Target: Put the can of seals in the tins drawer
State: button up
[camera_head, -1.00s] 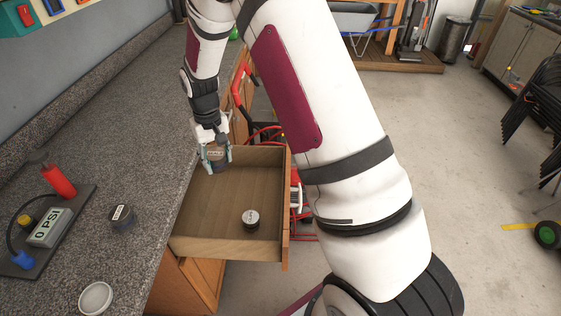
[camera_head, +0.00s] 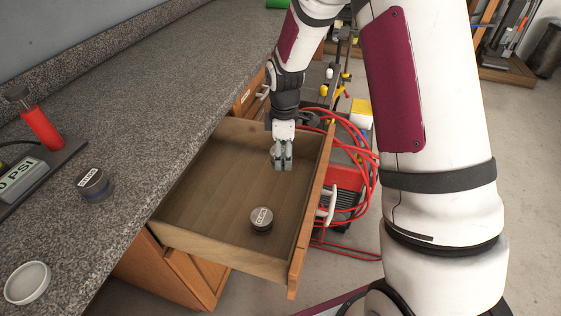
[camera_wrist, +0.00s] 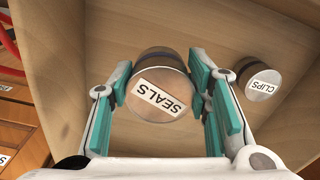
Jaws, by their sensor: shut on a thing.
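The can of seals (camera_wrist: 160,92) is a dark, round can with a wooden-looking lid and a white SEALS label. In the wrist view it sits between the teal fingers of my gripper (camera_wrist: 164,98), which are shut on it. In the head view my gripper (camera_head: 282,163) is inside the open drawer (camera_head: 195,195), toward its far right; the can is mostly hidden there by the fingers. Whether the can touches the drawer floor I cannot tell. A can labelled CLIPS (camera_head: 262,219) stands in the same drawer, nearer the front, apart from my gripper; it also shows in the wrist view (camera_wrist: 261,84).
Another labelled dark can (camera_head: 93,184) stands on the grey counter (camera_head: 150,120), with a white dish (camera_head: 27,283) and a pressure gauge board with a red cylinder (camera_head: 42,130). A red machine with hoses (camera_head: 350,185) stands beyond the drawer. The drawer's middle is clear.

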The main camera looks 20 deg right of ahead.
jog(key=shift+w+f+n+b, duration=0.1)
jog(key=shift+f+n+b, duration=0.2)
jog(key=shift+f+n, duration=0.25)
jog(key=shift+f+b, duration=1.2)
jog(key=shift+f, duration=1.3)
jog(key=shift+f, duration=0.15)
jog(key=shift+f+b, duration=0.4)
jog(key=shift+f, duration=0.2)
jog(key=shift+f, duration=0.25)
jog(key=o, duration=1.4)
jog(key=shift+c, duration=0.2)
